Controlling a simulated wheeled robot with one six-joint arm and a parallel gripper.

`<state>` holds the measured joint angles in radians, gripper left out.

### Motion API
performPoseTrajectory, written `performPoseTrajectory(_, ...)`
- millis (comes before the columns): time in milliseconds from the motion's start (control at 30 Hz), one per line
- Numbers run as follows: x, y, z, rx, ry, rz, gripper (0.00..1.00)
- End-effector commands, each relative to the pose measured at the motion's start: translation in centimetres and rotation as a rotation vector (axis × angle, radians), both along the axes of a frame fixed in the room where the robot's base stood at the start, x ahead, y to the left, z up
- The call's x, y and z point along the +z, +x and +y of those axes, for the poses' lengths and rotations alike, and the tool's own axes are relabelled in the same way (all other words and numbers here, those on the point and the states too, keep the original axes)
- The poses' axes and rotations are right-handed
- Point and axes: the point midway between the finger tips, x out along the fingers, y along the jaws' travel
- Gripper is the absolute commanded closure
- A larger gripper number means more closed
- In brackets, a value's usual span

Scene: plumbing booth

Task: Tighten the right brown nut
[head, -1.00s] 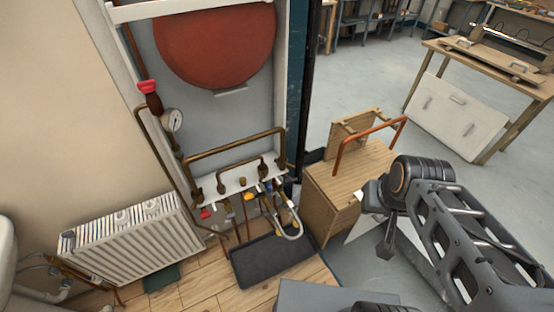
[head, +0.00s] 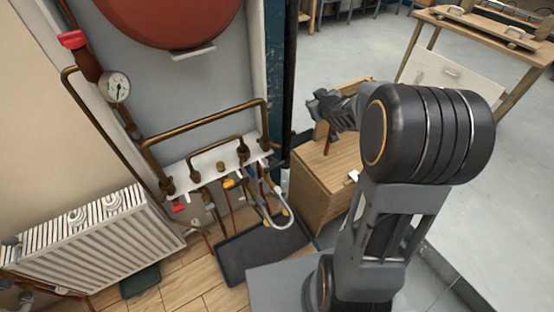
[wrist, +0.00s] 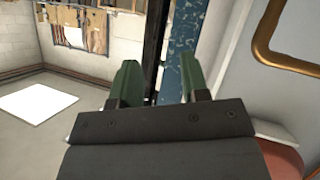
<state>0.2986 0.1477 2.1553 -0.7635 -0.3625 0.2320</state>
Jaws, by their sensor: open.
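Brown nuts sit at the pipe ends along the white bracket (head: 212,163) in the head view. The rightmost brown nut (head: 265,144) is under the right end of the large copper pipe (head: 205,124), and another brown nut (head: 243,154) sits just left of it under the small pipe loop. Whether they are tight is too small to tell. My gripper (head: 318,106) is to the right of the nuts, past the dark post, and apart from them. In the wrist view, its green fingers are apart with nothing between them (wrist: 160,64).
A blue post (head: 274,75) stands between my gripper and the pipework. A wooden cabinet (head: 310,190) is below my gripper. A red tank (head: 170,22) hangs above the pipes. A radiator (head: 95,240) is at left and a dark tray (head: 235,258) lies below.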

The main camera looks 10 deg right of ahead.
Motion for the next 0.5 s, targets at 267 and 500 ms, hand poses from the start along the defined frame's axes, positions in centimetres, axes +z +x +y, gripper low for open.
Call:
performPoseTrajectory(267, -15.8, 2.5, 0.2, 0.485, 0.21, -0.179, 0.58)
performPoseTrajectory(500, -22.5, -0.8, 0.4, 0.745, 0.442, -0.23, 0.58)
